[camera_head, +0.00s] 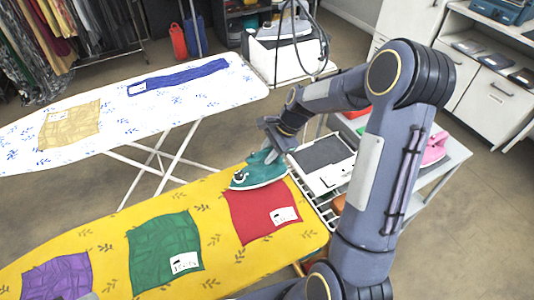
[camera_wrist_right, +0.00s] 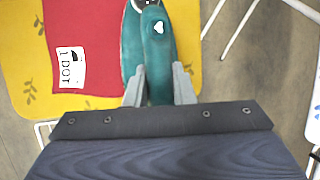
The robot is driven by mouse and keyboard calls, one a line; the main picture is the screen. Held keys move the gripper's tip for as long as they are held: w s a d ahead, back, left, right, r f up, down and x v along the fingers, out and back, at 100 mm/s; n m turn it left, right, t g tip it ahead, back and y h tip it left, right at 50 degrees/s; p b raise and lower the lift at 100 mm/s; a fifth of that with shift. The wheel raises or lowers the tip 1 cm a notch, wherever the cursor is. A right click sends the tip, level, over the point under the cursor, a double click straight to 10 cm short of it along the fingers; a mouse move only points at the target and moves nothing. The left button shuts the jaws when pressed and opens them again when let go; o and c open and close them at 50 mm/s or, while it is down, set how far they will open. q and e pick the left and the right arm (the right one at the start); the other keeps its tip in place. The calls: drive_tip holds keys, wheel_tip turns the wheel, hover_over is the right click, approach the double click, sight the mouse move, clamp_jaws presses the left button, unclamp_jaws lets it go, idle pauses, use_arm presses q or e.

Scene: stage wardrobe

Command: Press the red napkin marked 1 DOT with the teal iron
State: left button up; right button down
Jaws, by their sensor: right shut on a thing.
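The red napkin (camera_head: 255,222) lies flat at the right end of the yellow ironing board (camera_head: 110,235), its white label (camera_head: 284,215) showing. The wrist view reads "1 DOT" on that label (camera_wrist_right: 70,67) on the red napkin (camera_wrist_right: 100,40). The teal iron (camera_head: 260,172) is at the napkin's far edge; whether its sole touches the cloth I cannot tell. In the wrist view the teal iron (camera_wrist_right: 157,45) overlaps the napkin's right side. My right gripper (camera_head: 270,148) is shut on the iron's handle; its fingers (camera_wrist_right: 158,85) flank it. My left gripper is not clearly visible.
Green (camera_head: 165,250) and purple (camera_head: 58,278) napkins lie left on the yellow board. A white-blue board (camera_head: 110,105) behind carries beige and blue cloths. A side table with a grey-topped pad (camera_head: 322,155) and a pink iron (camera_head: 435,148) stands right of the yellow board.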

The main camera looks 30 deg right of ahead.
drive_tip(key=shift+a+r+p, duration=0.1)
drive_tip(key=shift+r+p, duration=1.5)
drive_tip(key=shift+r, duration=0.65)
